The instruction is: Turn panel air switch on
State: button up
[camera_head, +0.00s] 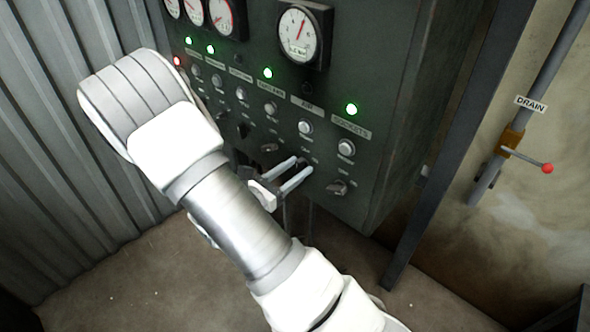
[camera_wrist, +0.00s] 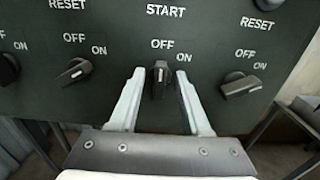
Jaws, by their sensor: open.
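A dark green control panel (camera_head: 370,75) carries a row of black rotary switches. In the wrist view, the middle switch (camera_wrist: 159,80) sits below START, with OFF above it and ON to its upper right. Its handle is upright and points toward OFF. In the head view this column appears to carry the AIR label (camera_head: 307,107), and the lamp above it (camera_head: 307,88) looks dark. My gripper (camera_wrist: 160,78) is open, with one pale finger on each side of this switch; contact cannot be told. It also shows at the panel's lower part in the head view (camera_head: 305,165).
A neighbouring switch (camera_wrist: 75,73) stands left of my fingers and another (camera_wrist: 240,86) right; both handles are tilted. Several green lamps are lit, including one above SOCKETS (camera_head: 351,109). Gauges (camera_head: 299,36) sit higher. A drain pipe with a red-knobbed valve (camera_head: 547,168) stands right.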

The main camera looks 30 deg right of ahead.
grip_shut()
jog(key=shift+m, duration=0.4)
jog(key=m+b, duration=0.1)
jog(key=m, duration=0.1)
jog(key=m+b, duration=0.2)
jog(key=m, duration=0.1)
jog(key=shift+s+f+m+b, duration=0.1)
jog(key=shift+f+m+b, duration=0.2)
jog(key=shift+b, duration=0.1)
jog(key=m+b, duration=0.3)
jog(key=shift+m, duration=0.4)
jog(key=shift+s+r+m+b, duration=0.1)
jog(key=shift+m+b, duration=0.5)
jog(key=shift+m, duration=0.2)
